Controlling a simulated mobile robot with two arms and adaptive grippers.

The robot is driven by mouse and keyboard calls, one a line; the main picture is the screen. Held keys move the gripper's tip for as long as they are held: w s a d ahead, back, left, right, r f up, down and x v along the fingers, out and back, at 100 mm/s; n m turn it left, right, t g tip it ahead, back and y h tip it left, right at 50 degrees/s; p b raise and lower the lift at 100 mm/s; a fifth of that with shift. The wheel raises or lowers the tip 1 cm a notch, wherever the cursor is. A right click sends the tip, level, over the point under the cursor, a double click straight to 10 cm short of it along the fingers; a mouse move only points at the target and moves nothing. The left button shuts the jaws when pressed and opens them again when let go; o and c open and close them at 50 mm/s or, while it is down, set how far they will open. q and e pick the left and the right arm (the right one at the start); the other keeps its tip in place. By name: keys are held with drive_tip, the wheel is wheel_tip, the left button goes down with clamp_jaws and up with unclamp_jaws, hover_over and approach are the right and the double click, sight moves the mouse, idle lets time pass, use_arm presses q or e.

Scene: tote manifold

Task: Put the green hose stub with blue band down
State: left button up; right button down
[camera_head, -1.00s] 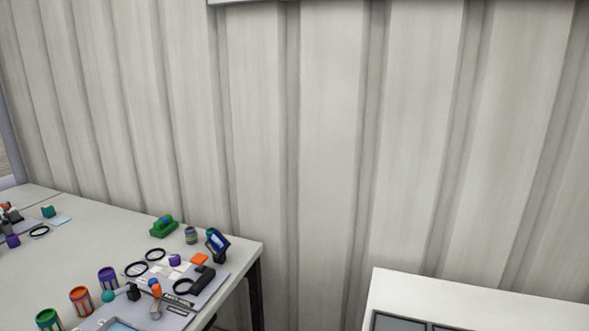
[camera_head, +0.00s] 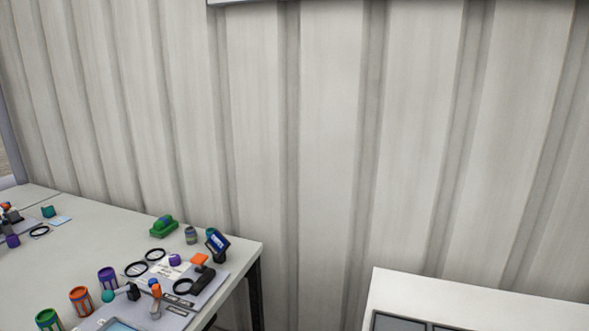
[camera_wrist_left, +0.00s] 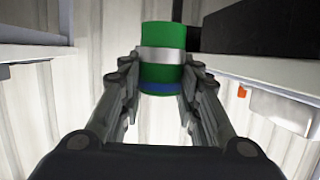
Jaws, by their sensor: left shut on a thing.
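The green hose stub (camera_wrist_left: 162,74) shows in the left wrist view, a green cylinder with a pale grey ring around its middle and a blue band (camera_wrist_left: 160,88) near its lower end. My left gripper (camera_wrist_left: 161,80) is shut on it, with one finger on each side. The stub is held in the air between two light surfaces. Neither gripper shows in the head view, and my right gripper is in no view.
In the head view, a table (camera_head: 75,238) at left carries jars, black rings and small tools. A white unit (camera_head: 480,300) stands at lower right. A shelf edge (camera_wrist_left: 30,52) and an overhanging surface (camera_wrist_left: 270,75) flank my left gripper.

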use_arm(q)
drive_tip(key=shift+d+r+m+g+h, duration=0.1)
drive_tip(key=shift+r+m+g+h, duration=0.1)
drive_tip(key=shift+m+h, duration=0.35)
drive_tip(key=shift+d+r+m+g+h, duration=0.1)
drive_tip(key=shift+r+m+h, duration=0.1)
drive_tip(key=shift+m+h, duration=0.35)
drive_tip(key=shift+s+d+r+m+g+h, duration=0.1)
drive_tip(key=shift+d+r+m+g+h, duration=0.1)
drive_tip(key=shift+r+m+g+h, duration=0.65)
wheel_tip(320, 180, up, 13)
drive_tip(key=s+a+m+g+h, duration=0.1)
drive_tip(key=s+m+g+h, duration=0.1)
drive_tip(key=m+h, duration=0.3)
drive_tip(key=shift+s+r+g, duration=0.2)
drive_tip(key=shift+s+g, duration=0.15)
drive_tip(key=shift+g, duration=0.5)
